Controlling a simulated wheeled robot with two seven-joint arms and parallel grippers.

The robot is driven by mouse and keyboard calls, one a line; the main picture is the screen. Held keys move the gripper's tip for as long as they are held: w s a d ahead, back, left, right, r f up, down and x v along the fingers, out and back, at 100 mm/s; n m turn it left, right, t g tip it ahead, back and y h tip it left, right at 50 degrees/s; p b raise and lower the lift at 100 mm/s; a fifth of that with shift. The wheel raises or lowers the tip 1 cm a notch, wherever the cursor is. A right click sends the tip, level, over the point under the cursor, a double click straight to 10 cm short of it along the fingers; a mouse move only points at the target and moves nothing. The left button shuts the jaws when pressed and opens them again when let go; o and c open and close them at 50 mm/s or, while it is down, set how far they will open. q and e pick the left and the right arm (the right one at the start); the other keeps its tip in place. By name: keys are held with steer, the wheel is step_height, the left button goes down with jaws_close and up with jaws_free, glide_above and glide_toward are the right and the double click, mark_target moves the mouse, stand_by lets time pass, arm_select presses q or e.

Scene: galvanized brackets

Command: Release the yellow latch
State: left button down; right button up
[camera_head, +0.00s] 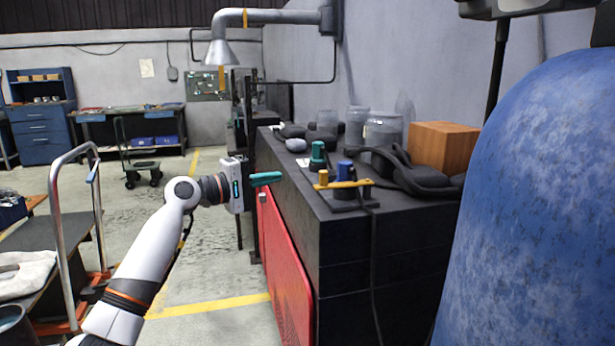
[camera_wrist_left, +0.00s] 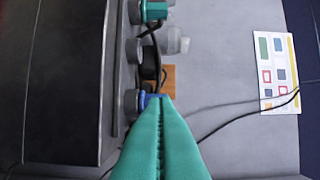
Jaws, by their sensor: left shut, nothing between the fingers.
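The yellow latch (camera_head: 343,184) is a flat bar on a small dark base, set on top of the black workbench near its front edge. My left gripper (camera_head: 279,176) has teal fingers, shut and empty, pointing right toward the latch. They are at the left side of the bench, apart from the latch. In the left wrist view the shut fingers (camera_wrist_left: 155,99) point at a blue part (camera_wrist_left: 146,98). The yellow latch cannot be made out there. My right gripper is not in view.
A green knob (camera_head: 317,153) stands behind the latch on the black bench (camera_head: 345,228). Black hoses, glass jars (camera_head: 382,130) and an orange-brown block (camera_head: 442,146) lie to the right. A large blue tank (camera_head: 540,200) fills the right side.

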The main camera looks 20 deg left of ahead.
arm_select(q)
steer(key=p+x, duration=0.2)
steer(key=x, duration=0.8)
steer(key=shift+d, duration=0.15)
steer(key=shift+s+d+f+p, duration=0.1)
steer(key=shift+s+d+p, duration=0.35)
steer(key=shift+s, duration=0.35)
steer(key=shift+s+d+p, duration=0.35)
steer(key=shift+s+d, duration=0.2)
steer(key=shift+s, duration=0.25)
